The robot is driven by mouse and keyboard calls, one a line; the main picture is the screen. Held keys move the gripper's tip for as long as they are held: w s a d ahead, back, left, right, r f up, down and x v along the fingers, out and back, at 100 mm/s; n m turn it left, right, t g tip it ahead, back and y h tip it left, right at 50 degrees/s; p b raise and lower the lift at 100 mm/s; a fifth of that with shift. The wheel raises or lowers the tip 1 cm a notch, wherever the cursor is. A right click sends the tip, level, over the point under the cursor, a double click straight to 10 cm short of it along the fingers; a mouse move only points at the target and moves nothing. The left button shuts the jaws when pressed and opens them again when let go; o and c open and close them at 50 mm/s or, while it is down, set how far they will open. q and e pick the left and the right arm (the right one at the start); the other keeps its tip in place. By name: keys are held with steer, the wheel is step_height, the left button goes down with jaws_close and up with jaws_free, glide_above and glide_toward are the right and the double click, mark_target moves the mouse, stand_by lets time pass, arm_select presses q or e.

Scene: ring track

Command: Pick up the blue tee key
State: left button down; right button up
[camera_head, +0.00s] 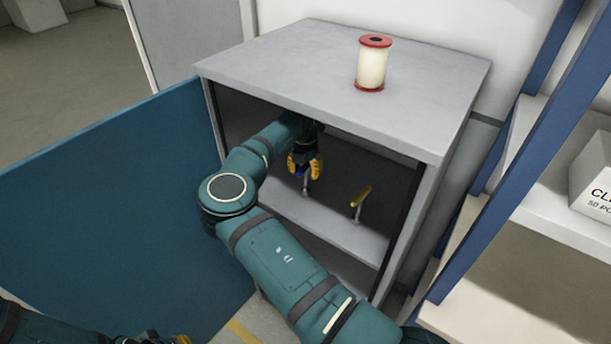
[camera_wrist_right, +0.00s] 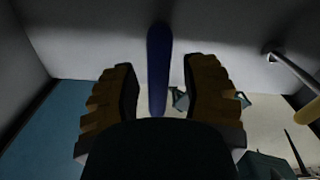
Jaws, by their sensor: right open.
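The blue tee key (camera_head: 300,173) stands inside the open grey cabinet, its blue handle mostly hidden by my right gripper and its grey stem showing below. My right gripper (camera_head: 305,166) is inside the cabinet at the handle, yellow fingers apart. In the right wrist view the blue handle (camera_wrist_right: 158,70) lies between the two open fingers (camera_wrist_right: 160,95), with a visible gap on each side. My left gripper (camera_head: 155,339) shows only partly at the bottom edge of the head view.
A yellow tee key (camera_head: 361,197) stands to the right in the cabinet (camera_head: 290,65); it also shows in the wrist view (camera_wrist_right: 308,115). A red-and-cream spool (camera_head: 372,66) stands on top. The blue door (camera_head: 110,190) is open at left. A blue-framed shelf (camera_head: 510,160) stands at right.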

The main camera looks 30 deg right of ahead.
mark_target(305, 189)
step_height(305, 189, down, 4)
steer(key=shift+w+d+r, duration=0.1)
steer(key=shift+w+d, duration=0.05)
jaws_close()
steer(key=shift+r, duration=0.25)
